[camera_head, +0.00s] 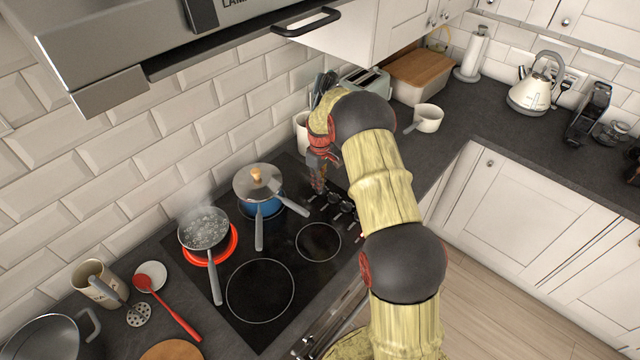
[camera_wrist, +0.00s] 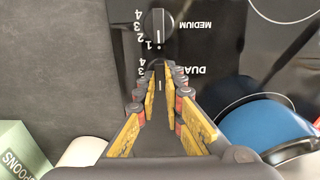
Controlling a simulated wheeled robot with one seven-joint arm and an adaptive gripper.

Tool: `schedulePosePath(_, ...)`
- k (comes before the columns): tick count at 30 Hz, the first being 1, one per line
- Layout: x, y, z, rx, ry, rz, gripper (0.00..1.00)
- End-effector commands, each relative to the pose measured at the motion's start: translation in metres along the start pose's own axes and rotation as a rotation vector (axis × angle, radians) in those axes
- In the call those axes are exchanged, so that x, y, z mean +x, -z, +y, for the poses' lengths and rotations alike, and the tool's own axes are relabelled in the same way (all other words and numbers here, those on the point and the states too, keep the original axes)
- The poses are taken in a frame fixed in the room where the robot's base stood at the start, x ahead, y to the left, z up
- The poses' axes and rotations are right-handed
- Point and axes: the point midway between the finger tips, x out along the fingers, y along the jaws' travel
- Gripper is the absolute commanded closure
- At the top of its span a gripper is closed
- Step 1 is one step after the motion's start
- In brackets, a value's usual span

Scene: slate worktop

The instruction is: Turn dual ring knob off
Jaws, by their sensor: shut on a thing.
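The dual ring knob (camera_wrist: 159,86) is a dark knob beside the lettering "DUA…" in the wrist view. My gripper (camera_wrist: 163,76) is shut on it, one finger on each side, and the fingers hide much of the knob. In the head view my gripper (camera_head: 318,182) points down at the back end of the knob row on the hob's right side. The medium ring knob (camera_wrist: 158,24) is just beyond my fingertips, with its pale mark near the 1. The hob (camera_head: 285,285) is black glass with ring outlines.
A steaming pan (camera_head: 205,229) sits over a glowing red ring on the left. A blue lidded pot (camera_head: 262,206) stands close to my gripper, its handle pointing towards the knobs. A utensil holder (camera_head: 301,130) is behind my wrist. The front rings are bare.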

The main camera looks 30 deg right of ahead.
Motion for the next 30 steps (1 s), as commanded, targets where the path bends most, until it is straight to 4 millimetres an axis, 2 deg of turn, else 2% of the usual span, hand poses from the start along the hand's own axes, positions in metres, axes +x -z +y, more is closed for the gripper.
schedulePosePath(5,-0.002,0.001,0.001,-0.001,-0.003,0.003,1.00)
schedulePosePath(6,-0.002,0.001,0.001,-0.001,-0.003,0.003,0.89)
schedulePosePath(15,-0.001,0.001,0.001,0.000,-0.001,0.001,0.72)
schedulePosePath(25,-0.003,0.001,0.000,0.000,-0.001,0.001,0.72)
schedulePosePath(30,-0.023,0.001,0.001,0.000,-0.002,0.003,0.72)
